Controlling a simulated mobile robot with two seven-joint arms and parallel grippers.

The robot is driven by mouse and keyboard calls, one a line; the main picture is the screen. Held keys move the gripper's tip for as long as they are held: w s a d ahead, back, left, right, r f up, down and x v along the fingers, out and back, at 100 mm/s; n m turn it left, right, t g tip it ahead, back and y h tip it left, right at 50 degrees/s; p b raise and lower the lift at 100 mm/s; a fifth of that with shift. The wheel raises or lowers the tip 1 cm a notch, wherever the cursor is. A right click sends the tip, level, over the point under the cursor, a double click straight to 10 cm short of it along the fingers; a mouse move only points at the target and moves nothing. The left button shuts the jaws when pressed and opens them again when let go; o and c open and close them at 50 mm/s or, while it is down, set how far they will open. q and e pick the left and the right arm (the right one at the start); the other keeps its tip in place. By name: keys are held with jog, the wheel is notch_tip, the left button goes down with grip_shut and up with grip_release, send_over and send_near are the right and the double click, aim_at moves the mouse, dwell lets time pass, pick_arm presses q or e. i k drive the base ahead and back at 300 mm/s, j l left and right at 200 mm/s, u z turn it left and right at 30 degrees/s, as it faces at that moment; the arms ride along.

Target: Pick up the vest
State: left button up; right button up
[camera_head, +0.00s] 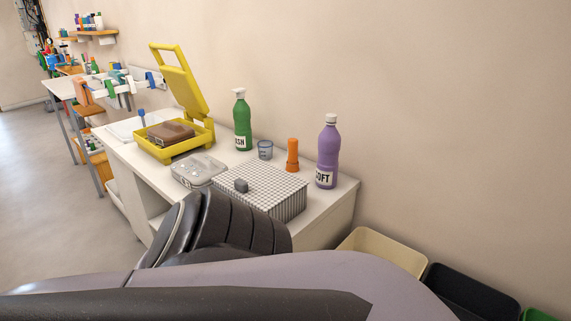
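I cannot make out a vest in this view. No gripper of mine shows; a large grey and dark arm part of mine fills the bottom of the picture and hides what lies behind it. A white table (333,206) stands against the wall. On it is an open yellow case (182,153) with its lid raised and a brown object (170,133) inside.
A beige bin (384,249) and a black bin (470,292) stand on the floor at the right, with a green edge (537,315) beyond. A farther table (62,88) and wall shelf (97,33) hold small items at the left. Grey floor (45,190) is clear at left.

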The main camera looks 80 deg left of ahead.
aim_at(195, 171)
jog(key=u, duration=3.15)
jog(key=i+j+z, duration=0.1)
jog(key=j, duration=0.25)
jog(key=i+j+z, duration=0.15)
jog(key=j, duration=0.2)
jog(key=i+j+z, duration=0.1)
jog(key=j, duration=0.3)
